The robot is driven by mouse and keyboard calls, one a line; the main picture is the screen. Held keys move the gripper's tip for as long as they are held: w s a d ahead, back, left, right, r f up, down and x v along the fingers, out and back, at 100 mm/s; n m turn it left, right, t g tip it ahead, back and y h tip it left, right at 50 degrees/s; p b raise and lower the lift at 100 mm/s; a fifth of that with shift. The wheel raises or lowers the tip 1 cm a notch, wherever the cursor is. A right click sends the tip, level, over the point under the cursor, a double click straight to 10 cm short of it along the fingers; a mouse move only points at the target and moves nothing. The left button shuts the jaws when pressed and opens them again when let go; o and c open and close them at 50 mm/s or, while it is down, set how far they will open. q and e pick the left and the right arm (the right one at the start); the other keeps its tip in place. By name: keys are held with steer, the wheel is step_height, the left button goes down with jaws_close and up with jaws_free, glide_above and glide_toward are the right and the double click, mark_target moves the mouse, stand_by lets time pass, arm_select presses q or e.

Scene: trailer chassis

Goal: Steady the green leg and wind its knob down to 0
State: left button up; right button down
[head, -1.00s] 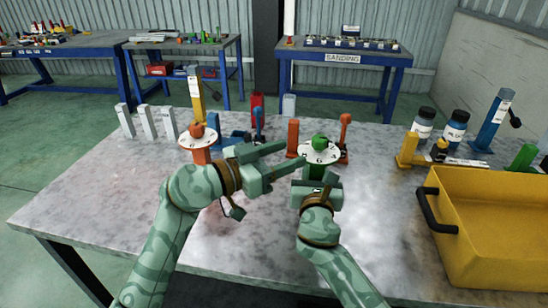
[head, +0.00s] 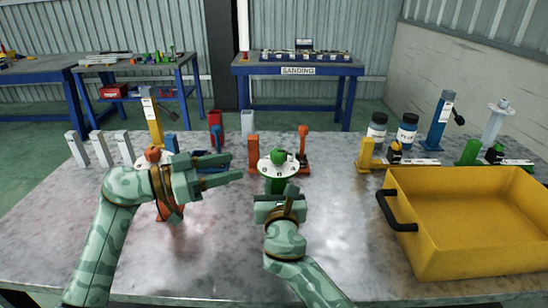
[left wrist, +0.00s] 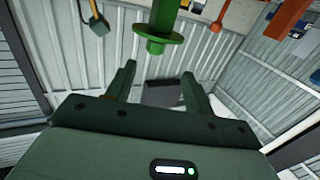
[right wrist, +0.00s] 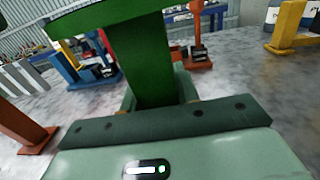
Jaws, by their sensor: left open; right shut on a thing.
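The green leg (head: 275,186) stands upright on the table, with a white dial (head: 264,171) and a green knob (head: 278,157) on top. The dial's marks are too small to read. My right gripper (head: 280,192) is shut on the leg's post below the dial; the right wrist view shows the green post (right wrist: 147,65) between its fingers. My left gripper (head: 236,166) is open and empty, just left of the dial, fingers pointing towards it. In the left wrist view the leg appears upside down, its green disc (left wrist: 160,35) beyond the open fingers.
An orange-knobbed leg (head: 153,153) stands partly behind my left gripper. Orange posts (head: 253,154) stand close behind the green leg. A yellow bin (head: 465,245) fills the right side. Several pale posts (head: 100,150) stand at left. The front middle of the table is clear.

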mark_target(279, 157)
arm_select(q)
steer(key=shift+m, duration=0.4)
steer(key=x, duration=1.2)
steer(key=shift+s+d, duration=0.2)
steer(key=shift+s, duration=0.15)
steer(key=c, duration=1)
steer(key=shift+o, duration=0.2)
